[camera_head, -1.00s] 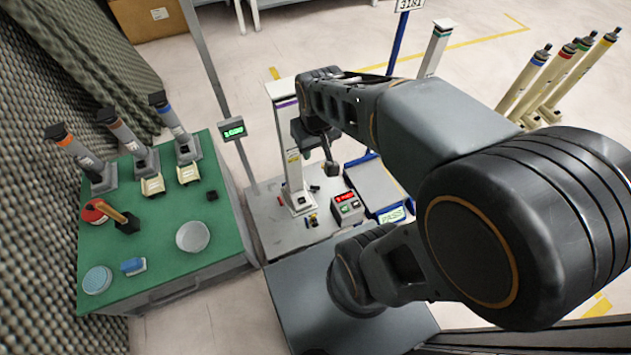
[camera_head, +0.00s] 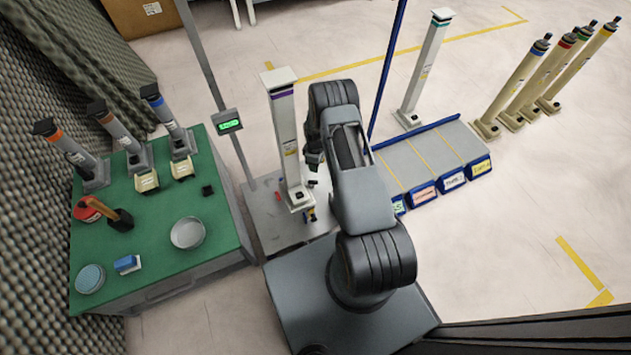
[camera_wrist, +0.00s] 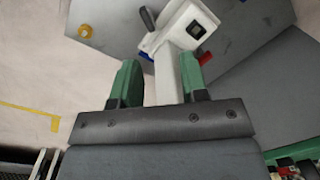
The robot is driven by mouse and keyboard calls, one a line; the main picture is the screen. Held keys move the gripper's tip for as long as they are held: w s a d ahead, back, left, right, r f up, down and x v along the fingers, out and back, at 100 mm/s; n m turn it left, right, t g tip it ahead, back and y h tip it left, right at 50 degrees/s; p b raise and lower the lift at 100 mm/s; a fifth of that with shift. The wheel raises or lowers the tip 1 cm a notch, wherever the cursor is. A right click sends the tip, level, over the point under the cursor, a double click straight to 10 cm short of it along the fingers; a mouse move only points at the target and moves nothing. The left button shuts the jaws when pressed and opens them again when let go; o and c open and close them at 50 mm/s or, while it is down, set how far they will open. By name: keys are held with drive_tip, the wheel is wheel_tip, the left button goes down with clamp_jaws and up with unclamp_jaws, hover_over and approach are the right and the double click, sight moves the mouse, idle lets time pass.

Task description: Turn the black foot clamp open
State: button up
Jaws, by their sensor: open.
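A white column (camera_head: 285,135) with a purple band stands upright on a grey plate, its foot (camera_head: 299,196) at the bottom. In the wrist view the foot (camera_wrist: 192,22) carries a black square. A dark lever (camera_wrist: 147,18), which looks like the black foot clamp, stands beside the foot there; in the head view a small dark part (camera_head: 312,182) shows right of the foot. My gripper (camera_head: 314,155) is beside the column, partly hidden by my arm. In the wrist view my gripper's green fingers (camera_wrist: 158,72) are open, with the column seen between them; contact cannot be told.
A red part (camera_wrist: 205,58), a blue part (camera_wrist: 146,55) and an orange knob (camera_wrist: 85,30) surround the foot. A green table (camera_head: 215,215) with tools is at left. A pole with a display (camera_head: 229,122) rises beside the column. A divided rack (camera_head: 430,160) lies at right.

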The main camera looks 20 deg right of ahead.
sight(316, 181)
drive_tip(key=f+n+b, duration=0.1)
drive_tip(key=f+b, duration=0.1)
drive_tip(key=f, duration=0.3)
drive_tip(key=w+f+b, duration=0.1)
drive_tip(key=f, duration=0.5)
drive_tip(key=w+f+n+b, duration=0.1)
drive_tip(key=f+b, duration=0.1)
drive_tip(key=f, duration=0.3)
drive_tip(key=shift+d+f+n+t+b, duration=0.3)
drive_tip(key=shift+d+f+t+b, duration=0.05)
drive_tip(key=shift+d+t, duration=0.05)
clamp_jaws()
